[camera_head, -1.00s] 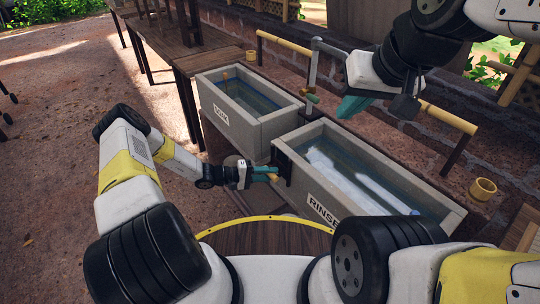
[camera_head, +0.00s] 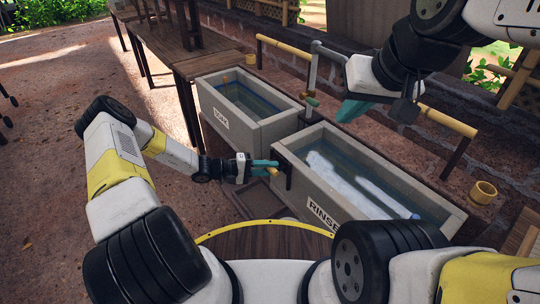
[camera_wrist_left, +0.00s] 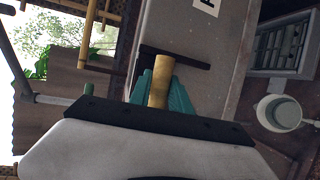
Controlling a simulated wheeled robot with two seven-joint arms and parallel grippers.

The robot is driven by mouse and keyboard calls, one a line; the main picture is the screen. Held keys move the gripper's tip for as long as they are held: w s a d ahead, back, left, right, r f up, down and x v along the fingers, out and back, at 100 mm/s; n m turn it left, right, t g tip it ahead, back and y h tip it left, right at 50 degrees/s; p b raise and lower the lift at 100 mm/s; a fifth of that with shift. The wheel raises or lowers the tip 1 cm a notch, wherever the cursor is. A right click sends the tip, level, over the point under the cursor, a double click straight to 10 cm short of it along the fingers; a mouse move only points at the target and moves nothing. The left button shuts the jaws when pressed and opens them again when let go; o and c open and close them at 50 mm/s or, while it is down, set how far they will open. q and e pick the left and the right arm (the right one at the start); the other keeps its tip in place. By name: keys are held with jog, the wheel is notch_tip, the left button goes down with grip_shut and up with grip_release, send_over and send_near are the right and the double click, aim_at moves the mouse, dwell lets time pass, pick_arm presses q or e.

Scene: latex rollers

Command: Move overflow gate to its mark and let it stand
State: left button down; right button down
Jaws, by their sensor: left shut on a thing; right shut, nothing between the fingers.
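My left gripper (camera_head: 267,166) is at the near-left end of the rinse trough (camera_head: 400,262), shut on a short bamboo handle (camera_wrist_left: 160,82). The dark overflow gate (camera_head: 282,170) stands against that end wall, right by my fingertips. The gate also shows in the left wrist view as a dark bar (camera_wrist_left: 190,61) behind the handle. The join between handle and gate is not clear, and I cannot make out a mark. My right gripper (camera_head: 354,108) is shut and empty above the trough's far side, near the tap.
The soak trough (camera_head: 262,131) stands behind and left of the rinse trough. A tap pipe (camera_head: 313,68) and bamboo rail (camera_head: 283,47) run along the back. A slatted tray (camera_wrist_left: 278,45) and a grey bucket (camera_wrist_left: 285,112) are near the trough. A bamboo cup (camera_head: 483,192) sits at right.

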pick_arm(q)
jog(key=shift+r, duration=0.25)
jog(key=c, duration=1.2)
grip_release()
jog(key=shift+a, duration=0.15)
jog(key=v, duration=0.7)
jog(key=shift+a, duration=0.3)
jog(key=shift+r, duration=0.15)
